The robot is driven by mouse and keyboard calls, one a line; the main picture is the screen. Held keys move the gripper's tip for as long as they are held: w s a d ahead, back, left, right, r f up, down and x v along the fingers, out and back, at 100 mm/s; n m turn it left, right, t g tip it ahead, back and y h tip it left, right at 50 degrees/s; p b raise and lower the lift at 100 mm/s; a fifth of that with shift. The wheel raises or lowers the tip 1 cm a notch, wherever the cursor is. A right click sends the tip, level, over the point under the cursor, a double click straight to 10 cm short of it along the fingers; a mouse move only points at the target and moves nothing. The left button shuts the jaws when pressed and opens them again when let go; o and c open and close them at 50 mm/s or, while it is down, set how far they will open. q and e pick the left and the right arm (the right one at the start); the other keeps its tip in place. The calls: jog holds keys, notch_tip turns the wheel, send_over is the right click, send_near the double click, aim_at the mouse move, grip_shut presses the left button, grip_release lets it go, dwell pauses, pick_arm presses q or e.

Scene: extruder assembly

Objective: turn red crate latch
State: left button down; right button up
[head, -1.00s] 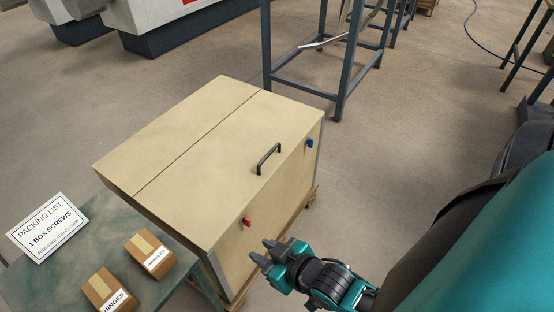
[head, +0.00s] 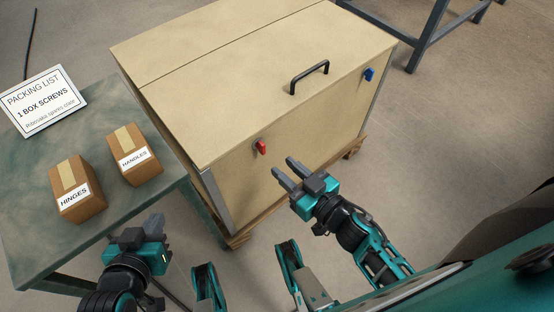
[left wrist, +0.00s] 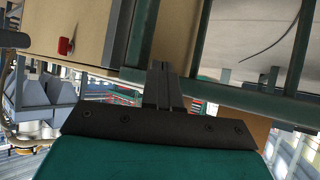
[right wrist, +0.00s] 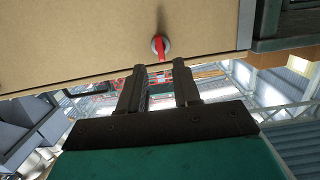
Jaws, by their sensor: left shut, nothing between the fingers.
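The red latch (head: 261,147) is on the front face of the wooden crate (head: 225,90), near its left corner, just under the lid edge. It points roughly downward in the right wrist view (right wrist: 161,47) and shows in the left wrist view (left wrist: 66,46). My right gripper (head: 284,169) is open and empty, just in front of the crate and a little right of the latch, not touching it. In the right wrist view the latch lies ahead, between the lines of the fingers (right wrist: 160,82). My left gripper (head: 142,232) is shut and empty, beside the green table's front edge.
A blue latch (head: 369,74) is at the right of the same face. A black handle (head: 309,77) is on the lid. The green table (head: 100,105) at left holds a packing list sign (head: 44,100), a hinges box (head: 78,188) and a handles box (head: 134,155).

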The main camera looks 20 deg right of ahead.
aim_at(264, 150)
jog(key=b+x, duration=0.1)
jog(key=x, duration=0.5)
jog(key=shift+w+a+b, duration=0.1)
jog(key=shift+w+b, duration=0.05)
jog(key=shift+b, duration=0.25)
jog(key=shift+w, duration=0.1)
jog(key=shift+p, duration=0.3)
grip_shut()
